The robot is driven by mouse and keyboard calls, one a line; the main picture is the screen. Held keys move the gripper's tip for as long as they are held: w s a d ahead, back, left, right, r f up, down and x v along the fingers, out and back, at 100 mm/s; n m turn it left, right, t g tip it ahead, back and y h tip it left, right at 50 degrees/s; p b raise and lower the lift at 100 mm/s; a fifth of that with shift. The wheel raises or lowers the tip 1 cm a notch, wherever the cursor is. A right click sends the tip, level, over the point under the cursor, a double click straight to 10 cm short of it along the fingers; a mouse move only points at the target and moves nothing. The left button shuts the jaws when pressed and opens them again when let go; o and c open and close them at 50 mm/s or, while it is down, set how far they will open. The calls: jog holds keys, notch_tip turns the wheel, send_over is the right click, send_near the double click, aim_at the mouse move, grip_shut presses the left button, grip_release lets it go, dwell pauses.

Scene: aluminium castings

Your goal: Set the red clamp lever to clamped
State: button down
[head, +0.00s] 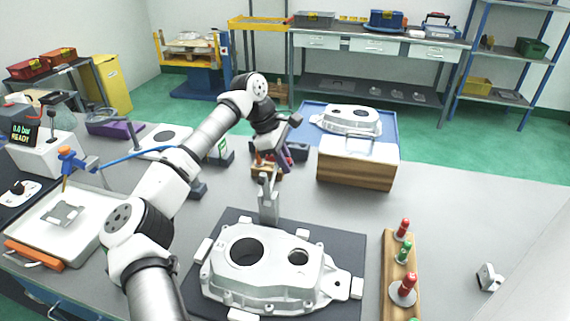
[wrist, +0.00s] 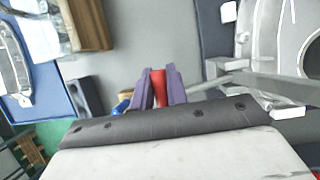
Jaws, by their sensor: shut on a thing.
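The red clamp lever (wrist: 160,88) shows in the wrist view as a short red grip between the two purple fingertips of my gripper (wrist: 160,90). The fingers are shut on it from both sides. In the head view my gripper (head: 285,158) is above and behind the grey clamp post (head: 268,208), and the lever is mostly hidden by the fingers. The post stands at the back edge of the dark fixture plate (head: 345,245). A silver casting (head: 270,270) lies on the plate in front of it. I cannot tell the lever's exact angle.
A wooden block (head: 355,170) and a blue tray (head: 387,125) with another casting (head: 347,121) are behind to the right. A wooden rack (head: 388,270) with red and green pegs is at right. A blue hose passes near my arm. Bench at far right is mostly clear.

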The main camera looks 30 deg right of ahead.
jog(key=s+a+r+m+t+h+b, duration=0.3)
jog(key=h+b, duration=0.8)
jog(key=b, duration=1.9)
jog(key=shift+s+a+r+m+t+h, duration=0.3)
jog(key=shift+s+a+r+t, duration=1)
jog(key=shift+s+a+t, duration=1.25)
jog(key=shift+w+a, duration=0.2)
jog(key=shift+a, duration=0.1)
jog(key=c, duration=1.4)
grip_release()
jog(key=shift+a, duration=0.1)
